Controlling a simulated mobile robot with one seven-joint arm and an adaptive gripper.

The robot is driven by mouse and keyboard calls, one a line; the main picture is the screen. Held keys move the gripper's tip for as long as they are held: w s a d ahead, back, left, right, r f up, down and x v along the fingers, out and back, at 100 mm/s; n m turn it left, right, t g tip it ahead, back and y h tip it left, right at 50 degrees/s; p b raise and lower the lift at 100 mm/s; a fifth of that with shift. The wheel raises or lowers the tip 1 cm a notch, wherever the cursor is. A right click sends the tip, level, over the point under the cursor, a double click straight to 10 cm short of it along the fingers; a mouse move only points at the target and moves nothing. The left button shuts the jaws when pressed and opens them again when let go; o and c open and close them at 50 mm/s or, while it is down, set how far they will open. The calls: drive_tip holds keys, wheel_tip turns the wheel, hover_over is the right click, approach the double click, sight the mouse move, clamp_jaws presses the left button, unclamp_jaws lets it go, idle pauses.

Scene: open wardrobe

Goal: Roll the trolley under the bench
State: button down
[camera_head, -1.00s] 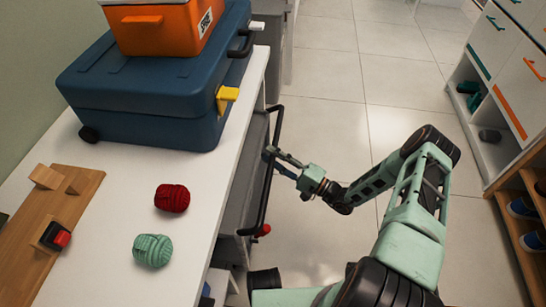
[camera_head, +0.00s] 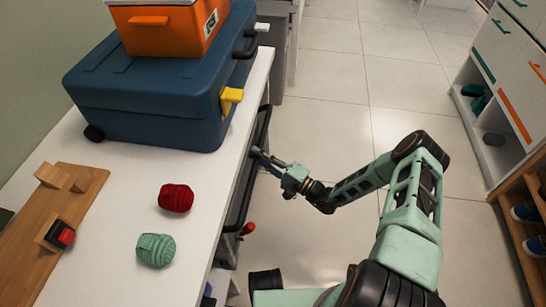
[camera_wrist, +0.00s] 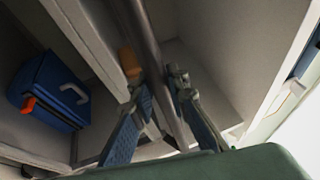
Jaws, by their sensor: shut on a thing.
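The white bench (camera_head: 126,205) runs along the left side of the head view. The grey trolley is mostly hidden beneath it; its black push handle (camera_head: 238,207) shows just beyond the bench's right edge. My gripper (camera_head: 262,158) is at the far part of this handle, low beside the bench. In the wrist view the two fingers (camera_wrist: 168,105) stand on either side of a dark grey bar (camera_wrist: 142,28), shut on it. The trolley's wheels are hidden.
A blue case (camera_head: 150,100) with an orange box (camera_head: 170,25) on top stands on the bench, beside red yarn (camera_head: 175,198) and green yarn (camera_head: 155,250). A cabinet (camera_head: 510,75) and shoe rack (camera_head: 525,215) stand right.

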drive_tip(key=shift+w+a, duration=0.25)
drive_tip(key=shift+a, duration=1.05)
drive_tip(key=c, duration=1.8)
unclamp_jaws()
drive_tip(key=shift+a, duration=0.1)
drive_tip(key=shift+c, duration=0.2)
drive_tip(key=v, duration=1.2)
